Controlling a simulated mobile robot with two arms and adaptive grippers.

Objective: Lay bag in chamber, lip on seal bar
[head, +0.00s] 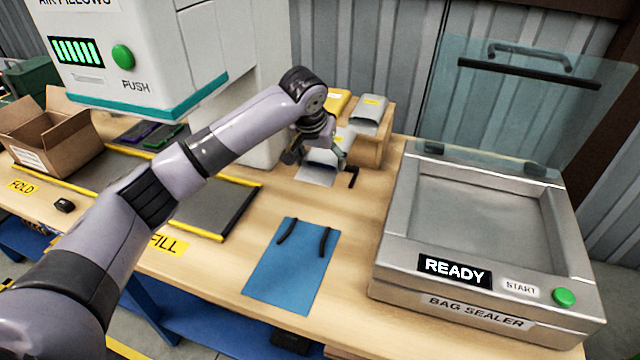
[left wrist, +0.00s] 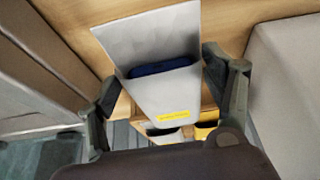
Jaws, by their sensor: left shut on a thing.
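My left gripper (head: 322,157) is shut on a grey bag (head: 317,174) at the back middle of the table. In the left wrist view the bag (left wrist: 165,96) lies between the fingers (left wrist: 162,76), with a dark blue item in its open mouth and a yellow label near its far end. My arm and gripper hide part of it in the head view. The bag sealer (head: 455,306) stands at the right with its clear lid (head: 520,110) raised. Its chamber (head: 480,222) is empty. A dark bar crosses the lid. My right gripper is not in view.
A blue mat (head: 290,268) with two dark strips lies left of the sealer. A wooden stand (head: 373,150) holds another grey pouch (head: 371,112) and a yellow one. The air-pillow machine (head: 150,70) overhangs the left.

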